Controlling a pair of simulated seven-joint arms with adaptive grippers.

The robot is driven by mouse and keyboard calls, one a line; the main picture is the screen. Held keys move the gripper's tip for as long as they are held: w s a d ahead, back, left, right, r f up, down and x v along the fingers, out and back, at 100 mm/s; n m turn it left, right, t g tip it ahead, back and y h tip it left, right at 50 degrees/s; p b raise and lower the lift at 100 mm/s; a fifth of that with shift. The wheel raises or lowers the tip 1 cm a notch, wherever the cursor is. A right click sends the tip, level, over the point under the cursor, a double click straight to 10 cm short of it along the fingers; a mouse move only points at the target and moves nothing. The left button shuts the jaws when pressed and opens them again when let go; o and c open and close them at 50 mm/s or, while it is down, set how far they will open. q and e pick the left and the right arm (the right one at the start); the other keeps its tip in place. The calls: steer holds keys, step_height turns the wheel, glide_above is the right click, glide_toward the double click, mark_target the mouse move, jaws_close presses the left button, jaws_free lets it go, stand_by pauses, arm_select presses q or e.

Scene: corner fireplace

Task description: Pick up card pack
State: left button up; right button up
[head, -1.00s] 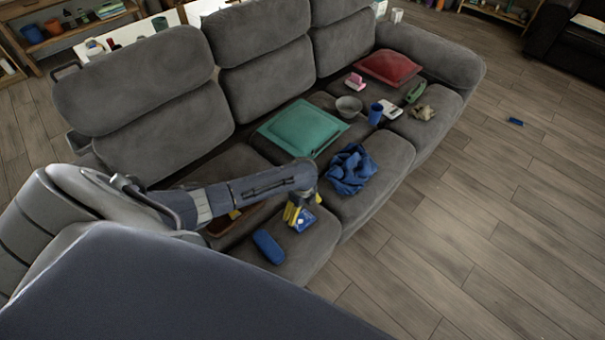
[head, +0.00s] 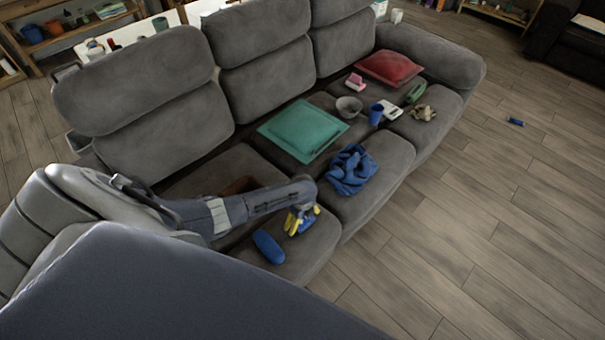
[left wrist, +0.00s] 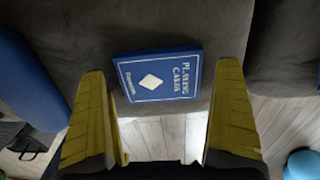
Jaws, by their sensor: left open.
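The card pack (left wrist: 158,77) is a blue box with white "PLAYING CARDS" lettering and a white diamond. It lies flat on the grey sofa seat near its front edge. In the left wrist view it is between the yellow fingers of my left gripper (left wrist: 162,90), towards their tips, with a gap on both sides. The gripper is open and holds nothing. In the head view my left gripper (head: 301,220) is over the front of the near seat and covers most of the pack. My right gripper is not in view.
A blue rounded case (head: 268,246) lies close beside the gripper. A crumpled blue cloth (head: 351,170) is on the middle seat (head: 372,203), with a green cushion (head: 303,131) behind it. A bowl (head: 349,106), blue cup (head: 376,114) and red cushion (head: 390,68) are farther right.

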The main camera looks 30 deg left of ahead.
arm_select(q)
steer(key=shift+f, duration=0.2)
steer(key=c, duration=1.1)
steer(key=shift+c, duration=0.2)
steer(key=shift+r, duration=0.1)
